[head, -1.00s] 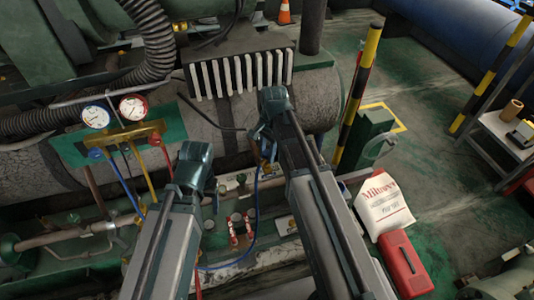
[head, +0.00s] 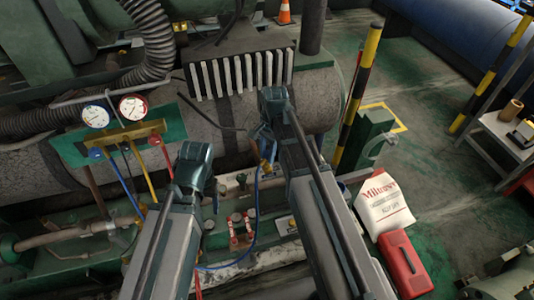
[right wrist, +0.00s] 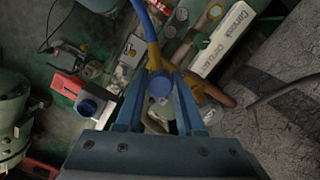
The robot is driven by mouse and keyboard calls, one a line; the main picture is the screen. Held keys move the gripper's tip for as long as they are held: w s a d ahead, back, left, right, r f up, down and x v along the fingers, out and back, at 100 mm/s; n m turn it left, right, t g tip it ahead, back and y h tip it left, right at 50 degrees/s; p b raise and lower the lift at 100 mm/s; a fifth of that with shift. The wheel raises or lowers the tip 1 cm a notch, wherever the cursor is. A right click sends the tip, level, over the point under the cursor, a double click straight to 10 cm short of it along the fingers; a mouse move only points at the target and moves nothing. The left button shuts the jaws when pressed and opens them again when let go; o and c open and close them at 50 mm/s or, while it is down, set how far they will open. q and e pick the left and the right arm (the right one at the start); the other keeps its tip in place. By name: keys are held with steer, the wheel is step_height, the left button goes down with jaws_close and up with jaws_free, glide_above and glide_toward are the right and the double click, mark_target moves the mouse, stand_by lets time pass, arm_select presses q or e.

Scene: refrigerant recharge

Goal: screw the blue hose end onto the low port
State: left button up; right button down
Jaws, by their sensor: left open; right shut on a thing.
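My right gripper (head: 264,138) is above the pipework at the front of the large tank in the head view. In the right wrist view its fingers (right wrist: 160,105) are shut around the blue hose end (right wrist: 160,85), which has a round blue cap and a brass elbow. The blue hose (right wrist: 146,22) runs up from it; in the head view the hose (head: 256,210) hangs in a loop below the gripper. My left gripper (head: 196,178) is open and empty, left of the right one. I cannot make out the low port for certain.
The gauge manifold (head: 118,140), with two dials and several hoses, stands at the left. Two red-handled fittings (head: 241,232) lie between the arms. Open green floor (head: 435,170) lies beyond.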

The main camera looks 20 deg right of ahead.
steer(key=shift+f+b, duration=0.95)
steer(key=shift+f, duration=0.05)
stand_by(0.3)
steer(key=m, duration=0.3)
steer(key=shift+m, duration=0.4)
steer(key=m, duration=0.2)
steer(key=shift+s+m+t, duration=0.1)
steer(key=shift+m+t, duration=0.2)
steer(key=shift+m, duration=0.5)
steer(key=m, duration=0.3)
steer(key=shift+m+t, duration=0.3)
